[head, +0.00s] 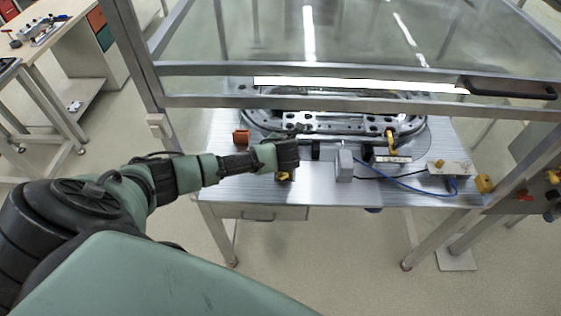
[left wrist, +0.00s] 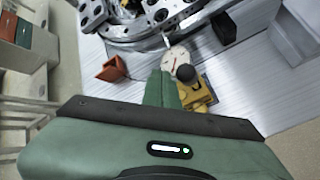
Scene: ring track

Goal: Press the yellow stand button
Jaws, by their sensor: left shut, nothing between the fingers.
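The yellow stand (head: 284,176) is at the front edge of the metal table, partly hidden under my left gripper (head: 287,157). In the left wrist view the yellow stand (left wrist: 198,97) carries a round black knob (left wrist: 186,73), with a white round dial (left wrist: 175,58) just beyond it. My left gripper (left wrist: 163,88) is shut and empty, its green fingers pointing just left of the stand and knob. Whether they touch the stand cannot be told. My right gripper is not in view.
An oval ring track (head: 340,113) lies behind on the table. An orange box (head: 241,137) stands left of the gripper, a grey block (head: 344,165) to its right. A blue cable (head: 410,187) lies farther right. A glass-panelled metal frame (head: 350,102) spans above the table.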

